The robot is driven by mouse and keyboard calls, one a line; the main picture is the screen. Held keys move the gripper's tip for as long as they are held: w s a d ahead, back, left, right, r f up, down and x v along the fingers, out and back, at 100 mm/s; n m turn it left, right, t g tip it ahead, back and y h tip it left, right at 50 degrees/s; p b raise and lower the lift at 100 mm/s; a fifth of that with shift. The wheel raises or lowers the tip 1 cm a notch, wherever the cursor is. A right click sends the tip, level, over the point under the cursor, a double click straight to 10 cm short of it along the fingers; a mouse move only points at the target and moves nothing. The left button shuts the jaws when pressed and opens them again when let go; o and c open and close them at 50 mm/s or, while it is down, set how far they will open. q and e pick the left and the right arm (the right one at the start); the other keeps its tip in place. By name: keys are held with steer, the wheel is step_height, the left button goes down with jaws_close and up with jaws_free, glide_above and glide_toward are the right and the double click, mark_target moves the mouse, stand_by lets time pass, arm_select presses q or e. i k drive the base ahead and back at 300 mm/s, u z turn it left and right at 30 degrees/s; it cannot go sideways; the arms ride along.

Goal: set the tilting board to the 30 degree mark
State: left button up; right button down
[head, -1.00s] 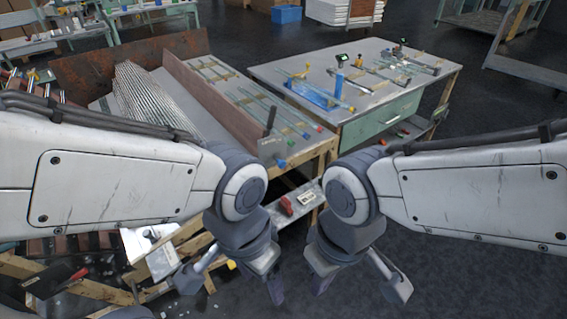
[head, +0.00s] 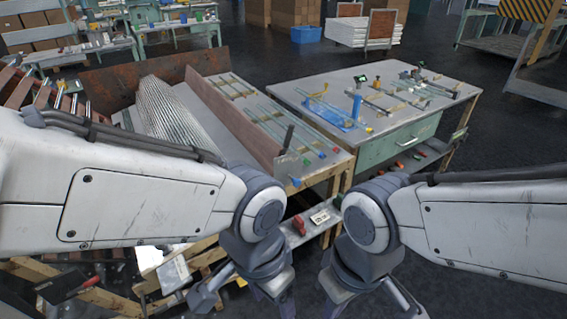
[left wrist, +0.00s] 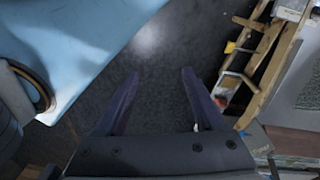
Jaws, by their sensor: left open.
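What looks like the tilting board (head: 232,92) is a long grey surface with a brown upright side panel and several glass tubes, at the middle of the head view. A dark upright lever (head: 287,138) stands at its near end. I cannot read any degree mark or the board's angle. My left gripper (head: 243,298) hangs low in front of the benches, away from the board; in the left wrist view its fingers (left wrist: 160,76) are apart with only floor between them. My right gripper (head: 372,298) hangs low beside it, its fingers apart and apparently empty.
A second bench (head: 440,108) with a green drawer, a blue stand (head: 335,114) and more tubes stands to the right. Corrugated bundled tubing (head: 165,110) lies left of the brown panel. A lower shelf (head: 320,214) holds a red item. Dark floor is open at right.

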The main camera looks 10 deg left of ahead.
mark_target(259, 144)
steer(key=u, duration=0.25)
steer(key=i, duration=1)
steer(key=z, duration=0.15)
